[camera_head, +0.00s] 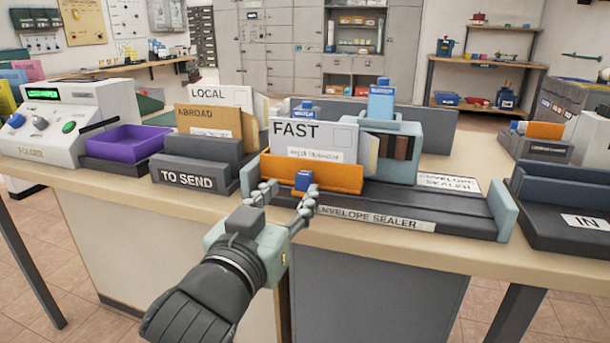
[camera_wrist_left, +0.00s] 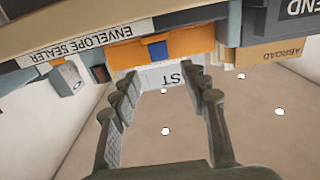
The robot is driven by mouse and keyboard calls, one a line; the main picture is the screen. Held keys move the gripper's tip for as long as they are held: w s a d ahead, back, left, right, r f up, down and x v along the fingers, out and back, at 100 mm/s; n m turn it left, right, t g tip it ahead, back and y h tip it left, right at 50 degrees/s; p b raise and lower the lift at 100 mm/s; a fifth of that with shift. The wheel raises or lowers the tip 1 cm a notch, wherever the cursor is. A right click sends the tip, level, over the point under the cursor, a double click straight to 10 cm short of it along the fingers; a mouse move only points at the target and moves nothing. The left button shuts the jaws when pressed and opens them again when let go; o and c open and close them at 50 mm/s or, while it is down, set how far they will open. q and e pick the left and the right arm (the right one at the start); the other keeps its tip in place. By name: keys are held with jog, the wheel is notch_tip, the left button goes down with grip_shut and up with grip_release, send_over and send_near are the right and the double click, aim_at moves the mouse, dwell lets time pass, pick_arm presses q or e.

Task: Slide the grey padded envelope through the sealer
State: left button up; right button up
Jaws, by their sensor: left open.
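The envelope sealer (camera_head: 450,207) is a long dark grey bed on the bench, with its name on the front edge. An orange carriage (camera_head: 335,174) with a blue knob (camera_head: 304,180) sits at its left end. In the left wrist view the blue knob (camera_wrist_left: 157,50) and orange carriage (camera_wrist_left: 188,41) are near the top, upside down. A white FAST card (camera_head: 312,138) stands just behind the carriage. My left gripper (camera_head: 288,193) is open and empty in front of the knob; contact is unclear. I cannot make out the grey padded envelope. My right gripper is not in view.
The TO SEND holder (camera_head: 190,176), with LOCAL and ABROAD cards, stands left of the sealer. A purple tray (camera_head: 128,142) and the FOLDER machine (camera_head: 50,135) are further left. The IN tray (camera_head: 565,215) stands right of the sealer. The sealer's right part looks clear.

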aim_at(302, 177)
pick_arm(q)
jog(key=x, duration=0.5)
jog(key=shift+w, duration=0.1)
jog(key=shift+w+d, duration=0.25)
jog(key=shift+w, duration=0.4)
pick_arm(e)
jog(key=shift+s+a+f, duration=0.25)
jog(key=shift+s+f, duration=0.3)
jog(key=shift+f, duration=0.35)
pick_arm(q)
grip_shut()
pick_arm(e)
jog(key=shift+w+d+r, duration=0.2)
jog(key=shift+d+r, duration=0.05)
